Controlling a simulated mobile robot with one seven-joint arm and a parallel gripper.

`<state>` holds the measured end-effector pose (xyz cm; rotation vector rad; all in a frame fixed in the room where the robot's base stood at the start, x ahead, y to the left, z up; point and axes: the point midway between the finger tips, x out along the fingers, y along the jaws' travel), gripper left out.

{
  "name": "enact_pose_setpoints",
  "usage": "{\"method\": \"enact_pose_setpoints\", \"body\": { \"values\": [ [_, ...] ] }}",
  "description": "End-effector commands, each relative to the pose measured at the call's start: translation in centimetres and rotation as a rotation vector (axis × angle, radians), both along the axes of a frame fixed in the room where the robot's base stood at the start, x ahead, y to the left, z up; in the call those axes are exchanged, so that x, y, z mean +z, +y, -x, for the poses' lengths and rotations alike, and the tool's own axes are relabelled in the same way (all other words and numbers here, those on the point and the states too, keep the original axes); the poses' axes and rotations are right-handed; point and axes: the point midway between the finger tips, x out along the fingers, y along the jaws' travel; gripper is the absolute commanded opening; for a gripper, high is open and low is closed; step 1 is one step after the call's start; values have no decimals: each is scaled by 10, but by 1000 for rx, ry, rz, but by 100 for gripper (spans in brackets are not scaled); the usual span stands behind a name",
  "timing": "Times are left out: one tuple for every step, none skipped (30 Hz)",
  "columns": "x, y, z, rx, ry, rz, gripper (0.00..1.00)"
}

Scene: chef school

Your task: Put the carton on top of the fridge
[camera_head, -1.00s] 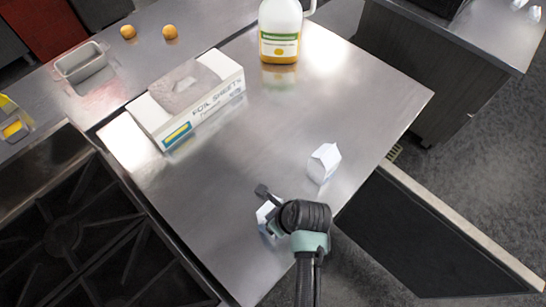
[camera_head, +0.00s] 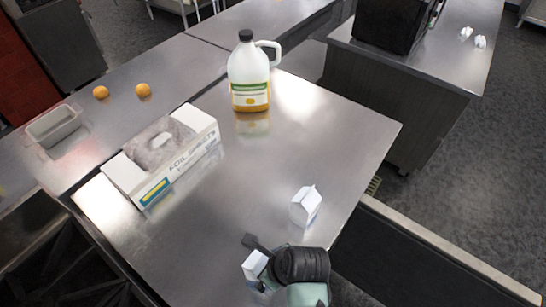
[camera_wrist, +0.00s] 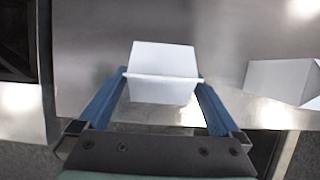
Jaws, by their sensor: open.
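A small white carton (camera_head: 255,265) stands on a steel-topped counter (camera_head: 330,140) near its front edge. In the wrist view, this carton (camera_wrist: 162,62) sits between the two blue fingers of my gripper (camera_wrist: 160,88), which is open, one finger on each side. I cannot tell whether either finger touches it. A second white carton (camera_head: 306,206) with a gabled top stands apart, to the right on the same counter; it also shows in the wrist view (camera_wrist: 280,82). My wrist hides part of the nearer carton in the head view. I cannot make out a fridge for certain.
A foil sheets box (camera_head: 165,165) lies at the counter's left, and a large jug (camera_head: 249,75) stands at its back. A metal pan (camera_head: 54,126) and two oranges (camera_head: 101,92) are on the far-left counter. A stove (camera_head: 60,270) is at lower left. The counter's middle is clear.

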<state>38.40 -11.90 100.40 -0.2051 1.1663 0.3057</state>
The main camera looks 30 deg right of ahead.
Motion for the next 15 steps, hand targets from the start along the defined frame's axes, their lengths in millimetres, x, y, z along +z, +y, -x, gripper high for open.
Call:
{"method": "enact_pose_setpoints", "body": {
  "values": [
    [11, -2, 3, 0, -4, 2, 100],
    [16, -2, 6, 0, -3, 1, 100],
    [23, -3, 9, -1, -3, 2, 100],
    [29, -4, 11, 0, -4, 2, 100],
    [35, -5, 13, 0, -4, 1, 100],
    [41, -6, 15, 1, -2, 1, 100],
    [46, -6, 17, 0, -4, 2, 100],
    [50, -7, 19, -1, -3, 1, 100],
    [56, -8, 21, -1, -3, 1, 100],
    [60, -9, 23, -1, -3, 1, 100],
    [63, -9, 24, -1, -3, 1, 100],
    [66, -9, 25, 0, -1, 1, 100],
    [69, -10, 26, 0, -1, 1, 100],
    [70, -10, 27, 0, -1, 1, 100],
    [72, -10, 28, 0, 0, 0, 100]
  ]
}}
